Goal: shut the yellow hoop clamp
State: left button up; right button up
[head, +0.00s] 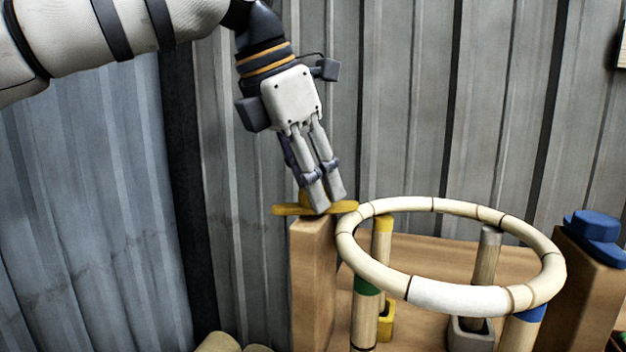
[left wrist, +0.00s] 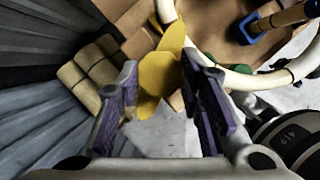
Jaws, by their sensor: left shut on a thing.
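The yellow hoop clamp (head: 288,210) sits on top of a wooden post (head: 313,260), and its right end reaches the near-left rim of the pale rattan hoop (head: 460,294). My left gripper (head: 325,205) points down at the clamp with its fingertips on it. In the left wrist view the yellow clamp (left wrist: 155,82) lies between the two purple finger pads of the left gripper (left wrist: 159,75), which is shut on it. The fingers hide part of the clamp in the head view. Whether the clamp lies over the hoop's rim is hard to tell. My right gripper is not in view.
The hoop rests level on several upright rattan poles with coloured bands. A blue clamp (head: 598,228) tops another wooden post (head: 588,290) at the right. A grey socket (head: 470,334) and a yellow socket (head: 387,322) stand below the hoop. A corrugated wall (head: 420,110) closes the back.

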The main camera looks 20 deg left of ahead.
pick_arm(q)
jog(key=m, duration=0.2)
jog(key=m+g+h, duration=0.1)
jog(key=m, duration=0.2)
jog(key=shift+w+g, duration=0.15)
jog(key=shift+g, duration=0.15)
jog(key=shift+m, duration=0.3)
jog(key=o, duration=1.2)
jog(key=shift+c, duration=0.2)
jog(key=v, duration=1.2)
jog(key=shift+a, duration=0.15)
